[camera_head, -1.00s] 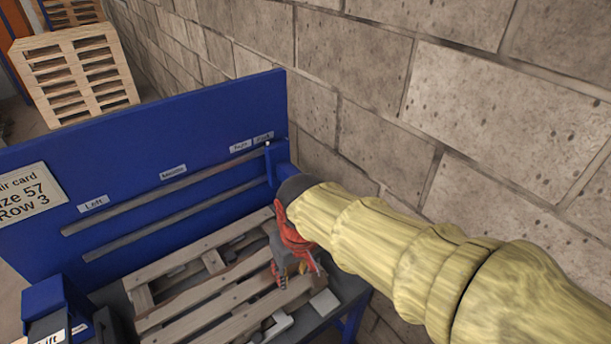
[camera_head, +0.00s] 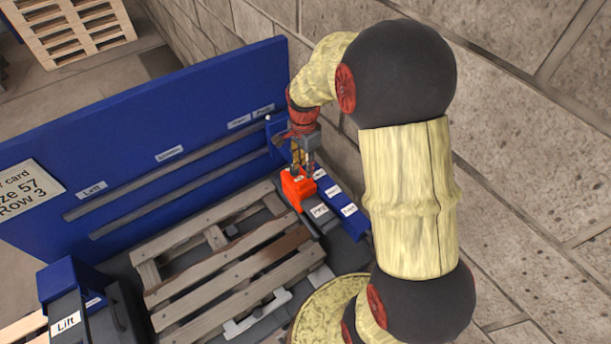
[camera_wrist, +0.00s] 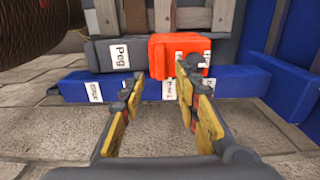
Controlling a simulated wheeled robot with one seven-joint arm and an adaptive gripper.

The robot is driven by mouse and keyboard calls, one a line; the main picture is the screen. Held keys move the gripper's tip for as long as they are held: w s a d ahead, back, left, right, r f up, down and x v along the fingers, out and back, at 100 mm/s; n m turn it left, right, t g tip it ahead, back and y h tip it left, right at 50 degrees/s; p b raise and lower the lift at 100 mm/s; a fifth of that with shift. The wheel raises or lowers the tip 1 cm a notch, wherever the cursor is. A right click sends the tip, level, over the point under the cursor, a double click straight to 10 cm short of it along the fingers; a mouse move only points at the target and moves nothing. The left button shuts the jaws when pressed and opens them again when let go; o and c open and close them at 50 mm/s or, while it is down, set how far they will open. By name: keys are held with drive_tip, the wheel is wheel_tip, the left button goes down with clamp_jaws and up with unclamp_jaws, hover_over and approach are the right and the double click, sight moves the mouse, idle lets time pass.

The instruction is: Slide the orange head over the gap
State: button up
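The orange head (camera_head: 297,188) is a boxy block with white labels at the right end of the pallet, beside a blue labelled bar (camera_head: 340,195). In the wrist view the orange head (camera_wrist: 160,58) stands ahead, next to a dark grey block (camera_wrist: 110,58) labelled "Peg". My gripper (camera_wrist: 158,84) is open and empty, its two yellow-padded fingers pointing toward the head and the blue bar. In the head view my gripper (camera_head: 304,163) is just above the head; I cannot tell whether they touch. The wooden pallet (camera_head: 225,260) has several gaps between its slats; I cannot tell which one is meant.
A blue panel (camera_head: 130,150) with two slots and small labels stands behind the pallet. A dark box labelled "Lift" (camera_head: 78,312) is at lower left. A block wall (camera_head: 530,150) closes the right side. A pallet stack (camera_head: 75,30) stands far left.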

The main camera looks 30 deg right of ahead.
sight(304, 179)
drive_tip(key=shift+f+p, duration=0.35)
drive_tip(key=shift+f, duration=3.6)
drive_tip(key=c, duration=0.3)
clamp_jaws()
drive_tip(key=shift+w, duration=0.15)
